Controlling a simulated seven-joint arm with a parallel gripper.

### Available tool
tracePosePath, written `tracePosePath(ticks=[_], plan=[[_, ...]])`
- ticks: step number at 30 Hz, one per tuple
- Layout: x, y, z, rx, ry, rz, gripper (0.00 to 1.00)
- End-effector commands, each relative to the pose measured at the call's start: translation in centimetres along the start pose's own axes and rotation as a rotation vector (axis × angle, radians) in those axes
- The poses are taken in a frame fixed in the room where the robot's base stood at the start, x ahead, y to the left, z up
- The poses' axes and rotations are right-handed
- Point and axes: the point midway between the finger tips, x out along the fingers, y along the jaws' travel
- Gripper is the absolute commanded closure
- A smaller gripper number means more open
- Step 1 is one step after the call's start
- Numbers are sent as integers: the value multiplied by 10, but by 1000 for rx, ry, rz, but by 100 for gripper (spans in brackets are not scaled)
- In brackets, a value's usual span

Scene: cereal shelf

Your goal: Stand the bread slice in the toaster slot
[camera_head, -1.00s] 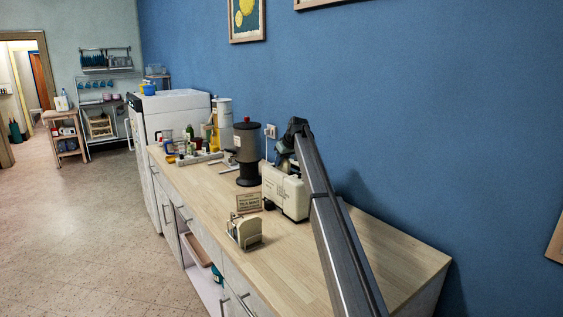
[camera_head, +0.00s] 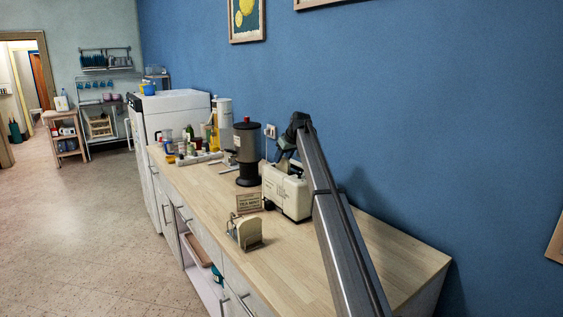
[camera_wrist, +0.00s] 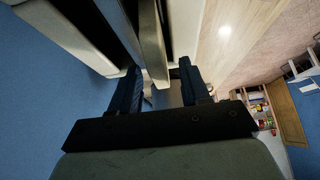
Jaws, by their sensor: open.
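The cream toaster (camera_head: 287,192) stands on the wooden counter near the wall, partly behind my arm. In the wrist view its pale body (camera_wrist: 68,30) fills the top, with dark slot openings. A pale slab (camera_wrist: 151,40) with a brownish side stands between the dark areas, its near end toward my fingers. It may be the bread slice standing in a slot, but I cannot tell it surely from the toaster's divider. My gripper (camera_wrist: 160,82) is open, its two dark fingers apart near the slab's near end. In the head view my gripper (camera_head: 284,160) is just above the toaster.
A small cream rack-like holder (camera_head: 244,232) and a sign card (camera_head: 249,203) stand in front of the toaster. A dark cylinder appliance (camera_head: 247,153) is to its left, with several jars and bottles beyond. The counter (camera_head: 385,252) to the right is bare.

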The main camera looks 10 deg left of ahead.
Motion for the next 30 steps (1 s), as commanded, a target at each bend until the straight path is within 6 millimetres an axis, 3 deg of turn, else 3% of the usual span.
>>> tracePosePath(ticks=[6, 15, 30], plan=[[-44, -1, 0, 0, 1, 0, 54], [-85, 0, 0, 0, 0, 0, 54], [-95, 0, 0, 0, -1, 0, 54]])
